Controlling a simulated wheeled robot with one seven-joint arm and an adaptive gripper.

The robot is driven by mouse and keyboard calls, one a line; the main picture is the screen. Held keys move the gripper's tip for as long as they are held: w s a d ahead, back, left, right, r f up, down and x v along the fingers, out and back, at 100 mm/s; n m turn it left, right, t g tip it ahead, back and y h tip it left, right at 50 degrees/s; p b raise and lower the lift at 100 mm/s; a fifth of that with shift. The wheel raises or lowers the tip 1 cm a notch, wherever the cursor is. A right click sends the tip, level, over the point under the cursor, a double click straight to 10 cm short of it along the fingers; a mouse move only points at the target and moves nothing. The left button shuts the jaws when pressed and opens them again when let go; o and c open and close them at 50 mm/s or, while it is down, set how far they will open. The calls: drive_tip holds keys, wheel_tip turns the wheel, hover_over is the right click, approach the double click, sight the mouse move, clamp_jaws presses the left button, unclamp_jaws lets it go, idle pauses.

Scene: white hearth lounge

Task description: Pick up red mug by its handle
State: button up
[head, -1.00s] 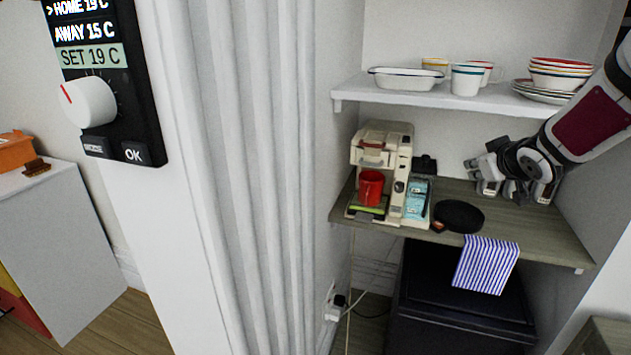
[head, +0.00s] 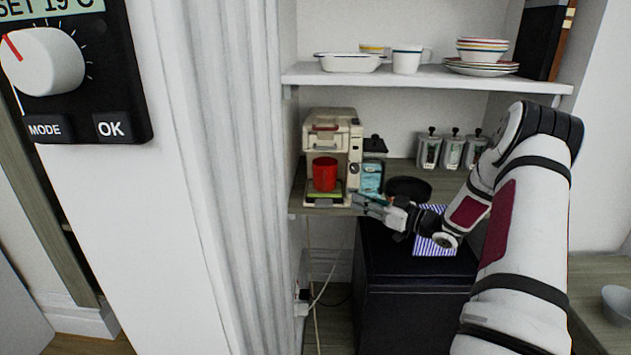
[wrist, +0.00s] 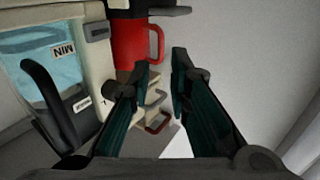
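The red mug (head: 325,173) stands upright in the cream coffee machine (head: 311,143), on its drip tray, in the head view. In the wrist view the red mug (wrist: 126,43) is at the top, with its handle (wrist: 156,44) toward the right. My gripper (head: 358,201) is just right of and below the mug in the head view, in front of the shelf. In the wrist view my gripper (wrist: 163,58) is open and empty; its two fingers are apart, with the handle beyond their tips and not between them.
An upper shelf (head: 430,77) holds dishes. A white fluted column (head: 220,180) stands left.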

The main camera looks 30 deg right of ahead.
sight(324, 192)
drive_tip(key=shift+r+b+x, duration=0.1)
drive_tip(key=shift+r+x, duration=0.05)
drive_tip(key=shift+x, duration=2.05)
drive_tip(key=shift+r+b+x, duration=0.15)
drive_tip(key=shift+x, duration=2.05)
drive_tip(key=shift+r+b+x, duration=0.1)
drive_tip(key=shift+r+x, duration=0.05)
drive_tip(key=shift+x, duration=2.05)
clamp_jaws()
